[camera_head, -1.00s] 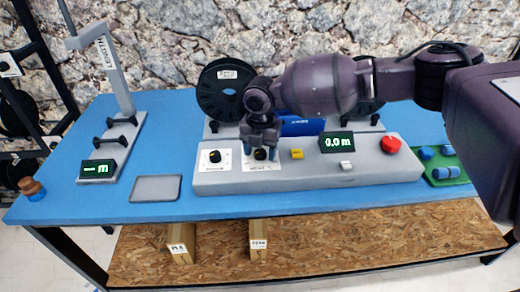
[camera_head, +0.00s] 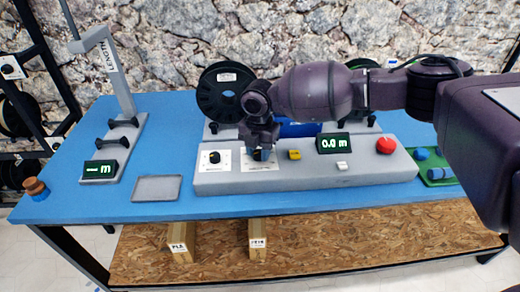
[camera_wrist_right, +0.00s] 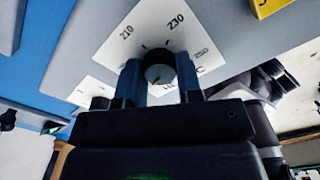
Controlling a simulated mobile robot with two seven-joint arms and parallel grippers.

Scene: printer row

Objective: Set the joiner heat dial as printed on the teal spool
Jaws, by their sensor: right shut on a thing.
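The joiner heat dial (camera_wrist_right: 158,66) is a black knob on a white scale card (camera_wrist_right: 128,42) in the right wrist view; 210, 230 and 250 are legible on it. My right gripper (camera_wrist_right: 158,84) is shut on the knob, one finger on each side. I cannot read the knob's setting for sure. In the head view my right gripper (camera_head: 260,150) hides most of the knob and part of its card (camera_head: 262,165). A spool edge with a greenish rim (camera_head: 358,62) shows behind my right arm; its label is hidden. My left gripper is not in view.
The grey joiner console (camera_head: 300,181) also carries another black dial (camera_head: 214,157), a yellow button (camera_head: 294,154), a display (camera_head: 333,143) and a red button (camera_head: 386,144). A black spool (camera_head: 222,92) stands behind. An empty grey tray (camera_head: 157,188) lies left on the blue table.

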